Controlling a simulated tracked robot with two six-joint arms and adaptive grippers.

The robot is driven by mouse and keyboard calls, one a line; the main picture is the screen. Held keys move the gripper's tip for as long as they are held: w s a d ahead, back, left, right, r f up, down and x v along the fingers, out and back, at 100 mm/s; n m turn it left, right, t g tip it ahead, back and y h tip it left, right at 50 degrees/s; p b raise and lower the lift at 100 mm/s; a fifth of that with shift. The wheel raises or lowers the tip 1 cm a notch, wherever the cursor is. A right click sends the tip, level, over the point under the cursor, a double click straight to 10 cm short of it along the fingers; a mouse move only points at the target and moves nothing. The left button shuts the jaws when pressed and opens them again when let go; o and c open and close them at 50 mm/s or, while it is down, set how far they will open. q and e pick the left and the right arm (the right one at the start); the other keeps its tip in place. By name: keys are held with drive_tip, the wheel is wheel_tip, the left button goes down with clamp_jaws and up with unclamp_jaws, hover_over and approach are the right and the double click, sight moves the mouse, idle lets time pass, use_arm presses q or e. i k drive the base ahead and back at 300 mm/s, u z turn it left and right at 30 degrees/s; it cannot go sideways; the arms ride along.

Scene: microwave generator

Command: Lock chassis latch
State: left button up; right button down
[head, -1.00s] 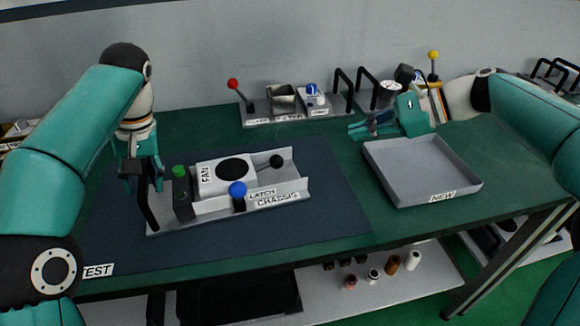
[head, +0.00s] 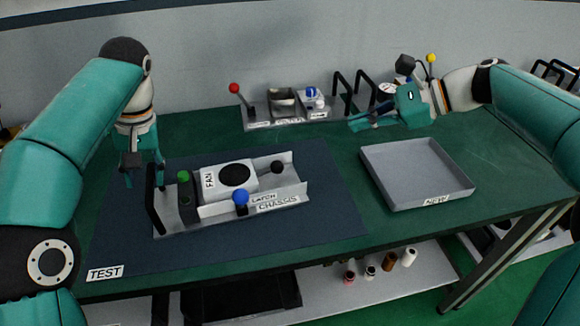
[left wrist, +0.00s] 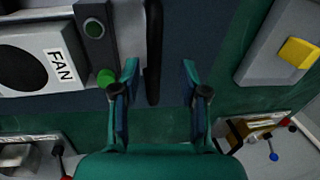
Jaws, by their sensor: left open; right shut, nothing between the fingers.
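The grey chassis (head: 292,188) sits on the dark mat, with a fan unit (head: 222,178) on it. The latch label is on its front, beside a lever with a blue knob (head: 241,197). A black handle (head: 153,199) stands at the chassis's left end. My left gripper (head: 144,178) points down at that handle. In the left wrist view my left gripper (left wrist: 160,68) is open, with the black handle (left wrist: 153,45) between its spread fingers, not clamped. My right gripper (head: 355,124) is shut and empty, above the table behind the grey tray.
The grey tray (head: 417,190), labelled NEW, is empty at the right. A rack with a red-knobbed lever (head: 234,88) and small parts stands at the back. A green-topped part (head: 186,192) rises beside the fan. The mat's front is clear.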

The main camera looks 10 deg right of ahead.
sight(240, 197)
drive_tip(key=k, duration=1)
